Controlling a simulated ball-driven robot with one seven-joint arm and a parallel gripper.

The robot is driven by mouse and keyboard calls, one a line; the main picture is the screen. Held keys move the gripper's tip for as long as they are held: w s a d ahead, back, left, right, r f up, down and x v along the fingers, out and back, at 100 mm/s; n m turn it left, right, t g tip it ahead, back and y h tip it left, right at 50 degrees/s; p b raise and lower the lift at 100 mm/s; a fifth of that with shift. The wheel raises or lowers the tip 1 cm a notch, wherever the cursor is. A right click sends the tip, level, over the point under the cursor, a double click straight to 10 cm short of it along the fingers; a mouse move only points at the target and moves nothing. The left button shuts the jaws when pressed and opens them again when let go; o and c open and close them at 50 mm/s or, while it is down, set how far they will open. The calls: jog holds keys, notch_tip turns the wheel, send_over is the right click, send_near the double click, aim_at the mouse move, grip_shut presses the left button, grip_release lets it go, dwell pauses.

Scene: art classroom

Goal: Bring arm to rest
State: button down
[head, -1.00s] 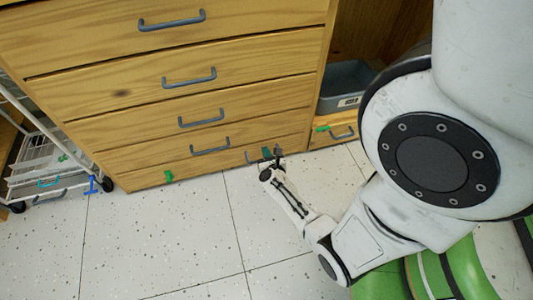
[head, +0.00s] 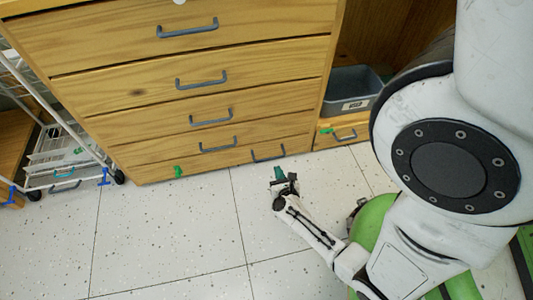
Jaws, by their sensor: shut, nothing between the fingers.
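My gripper (head: 281,176) is at the end of my white arm in the head view, low over the speckled floor. It is in front of the wooden drawer cabinet (head: 120,97) and apart from its lowest handle (head: 268,153). A dark green part shows at its tip. The gripper is shut, and I see nothing held in it. My arm reaches in from the lower right.
The cabinet's several drawers look closed. A grey bin (head: 352,88) sits in an open shelf right of it, above a small drawer (head: 341,133). A white wire cart (head: 62,150) stands at the left. The tiled floor (head: 165,235) in front is clear.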

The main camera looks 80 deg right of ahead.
jog(key=w+a+r+n+t+y, duration=0.3)
jog(key=w+a+n+y, duration=0.1)
jog(key=w+n, duration=0.35)
jog(key=w+a+r+n+t+y, duration=0.3)
jog(key=w+a+n+t, duration=0.1)
jog(key=w+n, duration=0.35)
jog(key=a+r+n+g+y, duration=0.2)
jog(key=a+n+y, duration=0.2)
jog(key=a+n, duration=0.5)
jog(key=a+r+n+g+y, duration=0.2)
jog(key=a+n+g+y, duration=0.3)
jog(key=n, duration=0.7)
jog(key=s+a+r+n+g+h, duration=0.2)
jog(key=s+r+n+g+h, duration=0.15)
jog(key=s+r+n, duration=0.75)
notch_tip(320, 180, up, 35)
jog(key=w+n+g+p, duration=0.1)
jog(key=n+p, duration=0.1)
jog(key=p, duration=3.6)
jog(key=shift+w+d, duration=0.15)
jog(key=shift+w, duration=0.05)
jog(key=shift+y, duration=0.25)
